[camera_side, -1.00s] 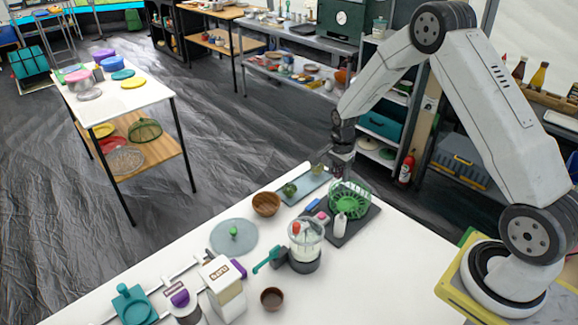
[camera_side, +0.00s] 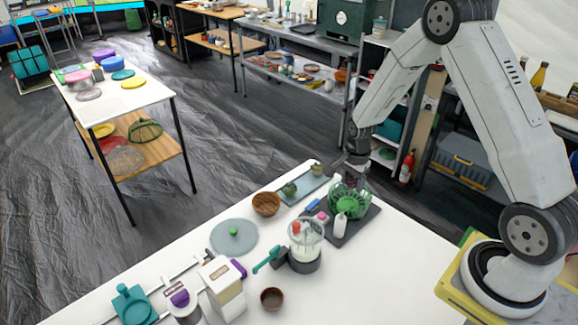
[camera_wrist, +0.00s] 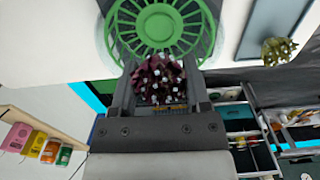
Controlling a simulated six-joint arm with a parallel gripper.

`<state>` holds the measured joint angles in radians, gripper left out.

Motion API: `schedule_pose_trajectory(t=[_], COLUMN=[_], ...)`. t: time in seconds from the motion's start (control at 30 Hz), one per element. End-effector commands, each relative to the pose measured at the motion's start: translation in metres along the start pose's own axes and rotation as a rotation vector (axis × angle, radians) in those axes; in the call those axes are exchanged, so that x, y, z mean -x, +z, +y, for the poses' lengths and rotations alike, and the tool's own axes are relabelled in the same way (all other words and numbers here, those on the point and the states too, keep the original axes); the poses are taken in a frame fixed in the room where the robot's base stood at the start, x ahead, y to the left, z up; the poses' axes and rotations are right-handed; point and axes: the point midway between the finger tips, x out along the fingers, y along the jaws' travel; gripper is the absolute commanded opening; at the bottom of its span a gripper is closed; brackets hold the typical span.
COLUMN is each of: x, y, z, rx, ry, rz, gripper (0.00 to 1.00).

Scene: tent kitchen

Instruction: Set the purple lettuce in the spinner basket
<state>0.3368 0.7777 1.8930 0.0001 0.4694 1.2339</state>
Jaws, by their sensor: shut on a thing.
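The purple lettuce (camera_wrist: 160,82) is dark purple with pale flecks and sits between the two fingers of my gripper (camera_wrist: 163,98) in the wrist view. My gripper is shut on it. The green spinner basket (camera_wrist: 118,38), round and slatted, lies just beyond the lettuce in that view. In the side view the basket (camera_side: 347,207) stands in a clear bowl on a dark mat, and my gripper (camera_side: 355,178) is at its upper back edge. The lettuce cannot be made out there. Whether it touches the basket is unclear.
Green heads (camera_side: 289,188) lie on a blue-grey board (camera_side: 308,186) behind the basket.

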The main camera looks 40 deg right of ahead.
Motion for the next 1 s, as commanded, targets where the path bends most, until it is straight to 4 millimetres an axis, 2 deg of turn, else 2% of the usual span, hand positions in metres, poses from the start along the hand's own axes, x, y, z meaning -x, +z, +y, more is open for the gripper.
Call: schedule_pose_trajectory(t=[0.53,1.0], x=[-0.04,-0.049], y=[0.0,0.0], z=[0.0,0.0], rx=[0.0,0.0], ry=[0.002,0.001], rz=[-0.001,0.0], gripper=[0.28,0.28])
